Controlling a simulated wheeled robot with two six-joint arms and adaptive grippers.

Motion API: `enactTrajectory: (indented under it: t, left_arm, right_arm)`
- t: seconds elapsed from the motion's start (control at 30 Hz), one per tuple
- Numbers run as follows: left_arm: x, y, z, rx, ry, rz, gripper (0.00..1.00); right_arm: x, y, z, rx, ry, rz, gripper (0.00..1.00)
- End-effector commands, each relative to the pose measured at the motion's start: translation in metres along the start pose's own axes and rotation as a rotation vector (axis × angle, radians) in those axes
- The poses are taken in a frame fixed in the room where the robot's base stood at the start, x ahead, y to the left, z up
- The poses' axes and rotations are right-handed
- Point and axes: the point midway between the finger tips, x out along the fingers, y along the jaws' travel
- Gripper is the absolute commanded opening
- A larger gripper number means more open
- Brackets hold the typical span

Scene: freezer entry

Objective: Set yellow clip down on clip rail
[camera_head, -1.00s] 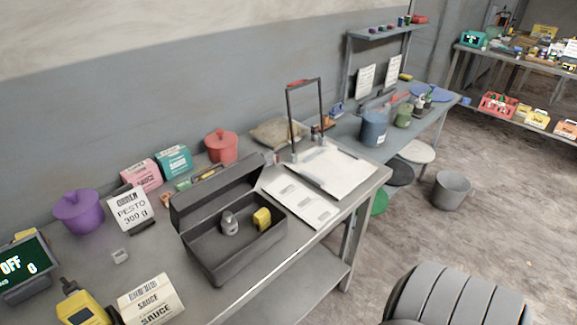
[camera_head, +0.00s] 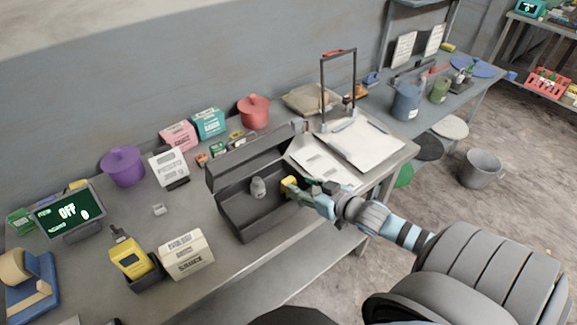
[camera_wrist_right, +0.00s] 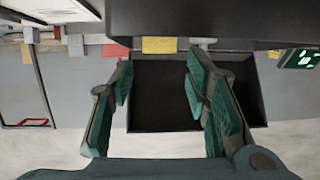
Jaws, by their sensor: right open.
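A small yellow block, which I take for the yellow clip (camera_head: 289,188), stands in the open dark grey box (camera_head: 232,224) near its right end. In the right wrist view the yellow block (camera_wrist_right: 159,45) shows ahead, in line with the gap between the fingers. My right gripper (camera_head: 308,193) reaches in from the right beside it. In the wrist view its fingers (camera_wrist_right: 158,85) are open, with nothing visibly gripped. I cannot tell whether they touch the block. I cannot clearly identify the clip rail. My left gripper is not in view.
A grey weight (camera_head: 258,188) stands left of the block. The raised lid (camera_head: 255,152) walls off the back of the box. White sheets and a board (camera_head: 362,142) with an upright frame (camera_head: 323,90) stand right. Small orange and green pieces (camera_head: 209,155) lie behind the box.

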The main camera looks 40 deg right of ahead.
Motion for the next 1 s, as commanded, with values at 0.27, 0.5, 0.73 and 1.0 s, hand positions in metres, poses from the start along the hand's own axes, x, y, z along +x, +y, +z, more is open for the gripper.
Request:
enactTrajectory:
  t: [0.27, 0.5, 0.73, 1.0]
  left_arm:
    - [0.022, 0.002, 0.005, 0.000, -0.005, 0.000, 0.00]
    - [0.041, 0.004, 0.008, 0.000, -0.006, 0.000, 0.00]
    - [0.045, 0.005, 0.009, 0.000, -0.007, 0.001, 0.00]
    - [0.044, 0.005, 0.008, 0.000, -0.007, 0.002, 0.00]
  right_arm:
    - [0.045, 0.000, 0.004, 0.001, 0.001, 0.000, 0.43]
    - [0.082, 0.001, 0.010, 0.004, 0.001, -0.001, 0.43]
    - [0.100, 0.001, 0.007, -0.002, -0.002, -0.001, 0.43]
    - [0.099, 0.001, 0.006, -0.002, -0.002, -0.001, 0.16]
